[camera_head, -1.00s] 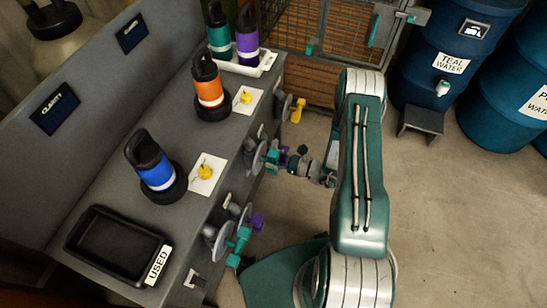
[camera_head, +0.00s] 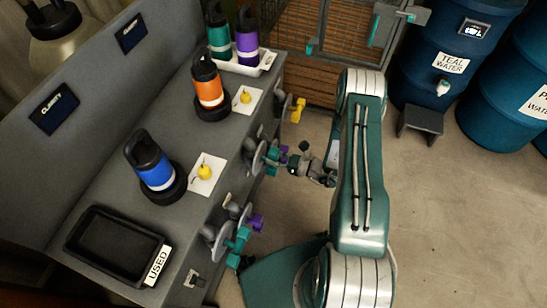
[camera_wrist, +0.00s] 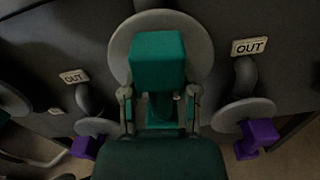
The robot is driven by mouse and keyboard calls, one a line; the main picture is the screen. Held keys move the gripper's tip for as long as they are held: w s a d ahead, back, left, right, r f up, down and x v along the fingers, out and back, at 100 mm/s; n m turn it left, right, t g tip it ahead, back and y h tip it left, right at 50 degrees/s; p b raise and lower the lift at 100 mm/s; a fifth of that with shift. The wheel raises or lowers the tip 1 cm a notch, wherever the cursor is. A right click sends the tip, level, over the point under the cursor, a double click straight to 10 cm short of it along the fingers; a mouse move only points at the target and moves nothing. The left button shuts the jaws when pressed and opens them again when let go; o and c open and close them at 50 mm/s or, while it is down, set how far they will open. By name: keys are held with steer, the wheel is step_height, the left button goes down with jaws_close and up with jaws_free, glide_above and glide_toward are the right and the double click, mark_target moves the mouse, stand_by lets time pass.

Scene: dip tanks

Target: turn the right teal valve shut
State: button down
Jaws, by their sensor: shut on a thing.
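The right teal valve (camera_head: 272,155) is on the front face of the grey bench, at the farther of the two valve groups in the head view. In the wrist view its teal block handle (camera_wrist: 158,58) stands in front of a round grey disc (camera_wrist: 202,42), at top centre. My gripper (camera_wrist: 158,97) has one finger on each side of the handle and is shut on it. In the head view my gripper (camera_head: 292,166) reaches the valve from the right, and its fingertips are hard to make out. The other teal valve (camera_head: 238,242) is nearer, lower in the picture.
Purple valves (camera_wrist: 258,136) (camera_wrist: 84,148) flank the handle closely in the wrist view, with OUT labels (camera_wrist: 258,46) above. A yellow valve (camera_head: 298,108) sits farther along the bench. Bottles and a black tray (camera_head: 118,246) stand on top.

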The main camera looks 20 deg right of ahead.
steer(key=m, duration=0.3)
steer(key=w+m, duration=0.1)
steer(key=shift+d, duration=0.35)
steer(key=m, duration=0.5)
steer(key=shift+w+d+f, duration=0.25)
steer(key=shift+w, duration=0.15)
steer(key=m, duration=0.2)
steer(key=f+m, duration=0.1)
steer(key=m, duration=0.1)
steer(key=shift+w+d, duration=0.1)
steer(key=shift+w, duration=0.05)
steer(key=shift+f+m, duration=0.15)
steer(key=shift+m, duration=0.6)
steer(key=shift+f+m, duration=0.15)
steer(key=shift+m, duration=0.6)
steer(key=shift+f, duration=0.1)
steer(key=shift+c, duration=2.4)
jaws_free()
steer(key=shift+d, duration=0.1)
